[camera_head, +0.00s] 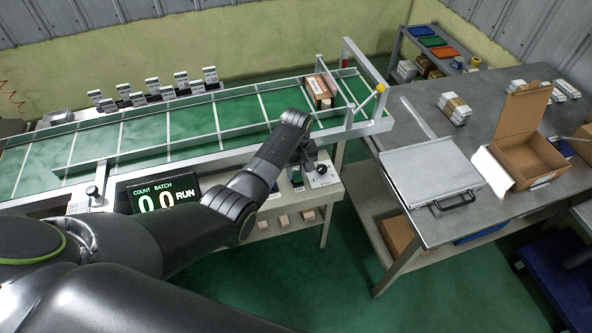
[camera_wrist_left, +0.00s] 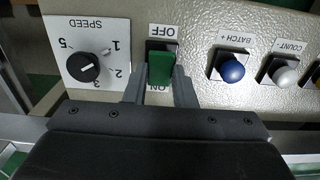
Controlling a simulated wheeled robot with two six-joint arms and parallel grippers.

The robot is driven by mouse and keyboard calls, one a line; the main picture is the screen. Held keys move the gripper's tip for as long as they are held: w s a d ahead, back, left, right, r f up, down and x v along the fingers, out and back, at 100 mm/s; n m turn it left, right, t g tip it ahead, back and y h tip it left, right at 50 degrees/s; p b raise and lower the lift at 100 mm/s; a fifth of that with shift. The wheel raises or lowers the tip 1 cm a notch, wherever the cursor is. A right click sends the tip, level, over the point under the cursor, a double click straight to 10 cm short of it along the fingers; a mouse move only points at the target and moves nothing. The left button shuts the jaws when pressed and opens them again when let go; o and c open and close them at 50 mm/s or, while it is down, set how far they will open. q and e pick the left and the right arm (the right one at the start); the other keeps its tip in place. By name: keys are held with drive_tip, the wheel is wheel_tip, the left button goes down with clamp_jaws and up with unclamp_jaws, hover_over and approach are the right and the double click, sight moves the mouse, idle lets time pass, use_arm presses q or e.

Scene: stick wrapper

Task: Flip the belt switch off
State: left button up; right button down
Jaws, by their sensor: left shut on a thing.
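The belt switch (camera_wrist_left: 160,68) is a green rocker in a dark frame, seen in the left wrist view between an OFF label (camera_wrist_left: 164,31) above and a partly hidden ON label (camera_wrist_left: 157,88) below. My left gripper (camera_wrist_left: 158,85) has its two grey fingers either side of the green rocker and is shut on it. In the head view my left gripper (camera_head: 309,162) reaches the control panel (camera_head: 322,174) at the conveyor's front side, and the switch is hidden there. My right gripper is not in view.
A speed dial (camera_wrist_left: 89,67) sits beside the switch, with blue (camera_wrist_left: 231,69) and white (camera_wrist_left: 285,76) buttons on the other side. The display (camera_head: 163,193) reads 0 0 RUN. The green conveyor (camera_head: 190,118) carries a brown bundle (camera_head: 320,90) near its right end. A grey table (camera_head: 408,120) stands right.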

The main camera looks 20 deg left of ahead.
use_arm(q)
drive_tip(key=p, duration=0.1)
drive_tip(key=t+y+p, duration=0.1)
drive_tip(key=p, duration=0.1)
drive_tip(key=shift+s+d+r, duration=0.2)
drive_tip(key=shift+s+r, duration=0.05)
drive_tip(key=shift+s, duration=0.05)
drive_tip(key=shift+s+f+t+y+p, duration=0.15)
drive_tip(key=shift+t+y+p, duration=0.25)
drive_tip(key=shift+t, duration=0.4)
drive_tip(key=shift+d+f+t+y, duration=0.15)
drive_tip(key=shift+t+y, duration=0.35)
drive_tip(key=shift+t, duration=0.3)
drive_tip(key=o, duration=1)
